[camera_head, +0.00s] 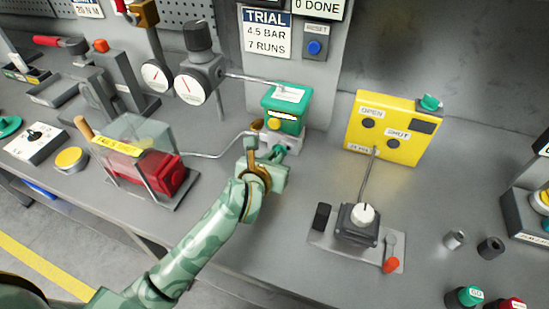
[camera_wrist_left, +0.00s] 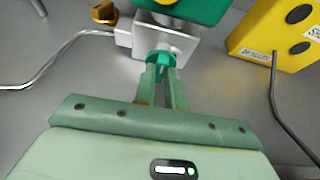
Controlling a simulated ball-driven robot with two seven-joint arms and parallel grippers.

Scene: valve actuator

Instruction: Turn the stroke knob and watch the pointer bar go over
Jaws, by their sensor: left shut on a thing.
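The green valve actuator (camera_head: 284,107) stands on a silver block (camera_head: 290,139) at the bench's middle. Its front has a white strip with a dark line, perhaps the pointer bar (camera_head: 283,115), too small to read, and a yellow button. A teal knob (camera_wrist_left: 161,60) sticks out of the block's near face, seemingly the stroke knob. My left gripper (camera_wrist_left: 162,72) is shut on this knob, its two fingers on either side. In the head view my left gripper (camera_head: 275,157) reaches the block from the front and partly hides the knob. My right gripper is not in view.
A brass fitting (camera_wrist_left: 104,12) and a bent grey pipe (camera_head: 222,153) lie left of the block. A yellow panel (camera_head: 393,127) stands to the right, with a cable to a white-knobbed box (camera_head: 358,222). A red vessel under a clear cover (camera_head: 165,177) stands left of my arm.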

